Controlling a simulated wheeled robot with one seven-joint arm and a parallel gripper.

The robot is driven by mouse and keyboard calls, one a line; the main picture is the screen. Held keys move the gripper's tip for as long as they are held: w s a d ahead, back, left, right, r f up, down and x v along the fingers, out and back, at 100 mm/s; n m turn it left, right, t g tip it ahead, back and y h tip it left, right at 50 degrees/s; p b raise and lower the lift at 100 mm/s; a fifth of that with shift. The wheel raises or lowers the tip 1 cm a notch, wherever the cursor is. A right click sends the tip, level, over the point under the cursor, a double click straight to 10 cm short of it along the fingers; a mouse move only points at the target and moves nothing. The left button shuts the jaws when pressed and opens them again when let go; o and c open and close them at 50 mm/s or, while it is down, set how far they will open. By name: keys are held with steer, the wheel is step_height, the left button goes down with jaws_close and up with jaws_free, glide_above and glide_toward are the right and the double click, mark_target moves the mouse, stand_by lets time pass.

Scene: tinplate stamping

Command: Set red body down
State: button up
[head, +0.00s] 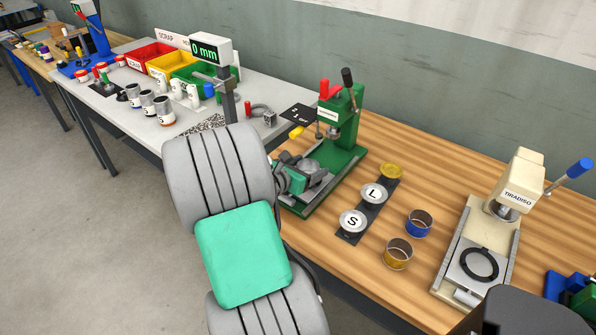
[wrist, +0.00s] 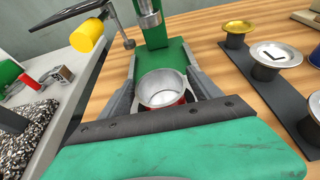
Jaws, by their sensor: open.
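The red body (wrist: 178,106) is an open tin cup with a bare silver inside and a little red showing on its outer wall. In the wrist view it stands upright at the green press (wrist: 164,56), below the ram. My gripper (wrist: 163,88) is open, with one grey finger on each side of the red body. Whether the fingers still touch its wall cannot be told. The bottom of the body is hidden by my gripper. In the head view my gripper (head: 297,178) is low at the front of the green press (head: 346,150), and I cannot make out the red body there.
Right of the green press is a dark rail (head: 348,237) with dies marked L and S and a gold one. A blue body (head: 418,224) and a gold body (head: 397,254) stand beyond it. A cream press (head: 480,240) is at right. The grey bench (head: 150,128) holds bins.

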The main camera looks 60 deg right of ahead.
steer(key=v, duration=0.9)
steer(key=shift+a+r, duration=0.1)
steer(key=shift+a, duration=0.2)
